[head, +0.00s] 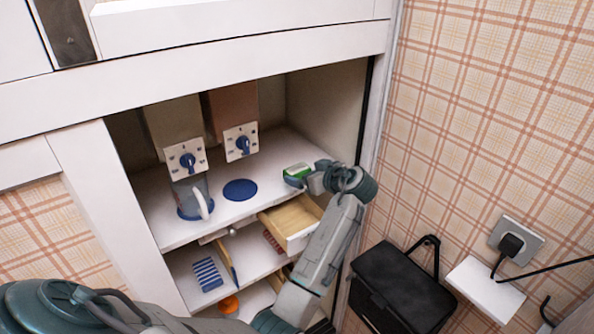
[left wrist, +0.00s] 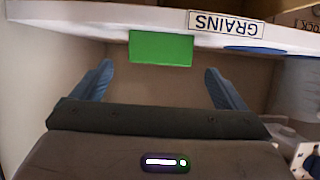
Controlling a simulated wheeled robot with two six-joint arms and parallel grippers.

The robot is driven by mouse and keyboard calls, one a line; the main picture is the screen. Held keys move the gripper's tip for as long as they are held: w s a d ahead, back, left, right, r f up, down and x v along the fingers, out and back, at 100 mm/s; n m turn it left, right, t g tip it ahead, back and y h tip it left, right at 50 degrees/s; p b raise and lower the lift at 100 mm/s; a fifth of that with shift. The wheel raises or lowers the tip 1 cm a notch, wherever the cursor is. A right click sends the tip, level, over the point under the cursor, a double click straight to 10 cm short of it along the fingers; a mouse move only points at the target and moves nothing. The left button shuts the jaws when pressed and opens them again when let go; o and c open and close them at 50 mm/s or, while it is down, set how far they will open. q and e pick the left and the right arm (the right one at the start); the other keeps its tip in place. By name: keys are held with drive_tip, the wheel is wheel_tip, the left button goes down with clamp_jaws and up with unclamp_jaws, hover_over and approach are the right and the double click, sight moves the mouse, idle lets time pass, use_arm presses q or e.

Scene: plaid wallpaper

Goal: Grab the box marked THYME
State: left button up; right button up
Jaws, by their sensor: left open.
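A small green box (head: 297,169) with a white lower side sits at the right end of the upper shelf in the head view. Its green face (left wrist: 160,48) also shows in the left wrist view, with no readable THYME marking. My left gripper (left wrist: 159,74) is open and empty, its blue fingers spread wider than the box, which lies just beyond and between them in the picture. In the head view my left gripper (head: 306,181) is right beside the box, partly overlapping its right end. I cannot tell whether they touch. My right gripper is not in view.
Two dispensers with blue knobs (head: 187,160) (head: 242,143) stand on the shelf, a clear jug (head: 200,200) under the left one. A blue disc (head: 240,190) lies flat nearby. An open drawer (head: 291,222) juts out below. A GRAINS label (left wrist: 226,24) marks an edge. A black bin (head: 405,285) stands right.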

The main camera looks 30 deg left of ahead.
sight(298, 170)
use_arm(q)
drive_tip(key=x, duration=0.1)
drive_tip(key=p+x, duration=0.2)
drive_tip(key=shift+w+a+r, duration=0.1)
drive_tip(key=shift+a+r, duration=0.1)
drive_tip(key=shift+r, duration=0.05)
drive_tip(key=shift+a+f, duration=0.15)
drive_tip(key=shift+a, duration=0.1)
drive_tip(key=shift+w+f, duration=0.1)
drive_tip(key=shift+f, duration=0.05)
drive_tip(key=shift+c, duration=0.2)
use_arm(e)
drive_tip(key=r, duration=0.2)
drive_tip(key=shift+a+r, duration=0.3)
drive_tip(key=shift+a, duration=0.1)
use_arm(q)
drive_tip(key=c, duration=1)
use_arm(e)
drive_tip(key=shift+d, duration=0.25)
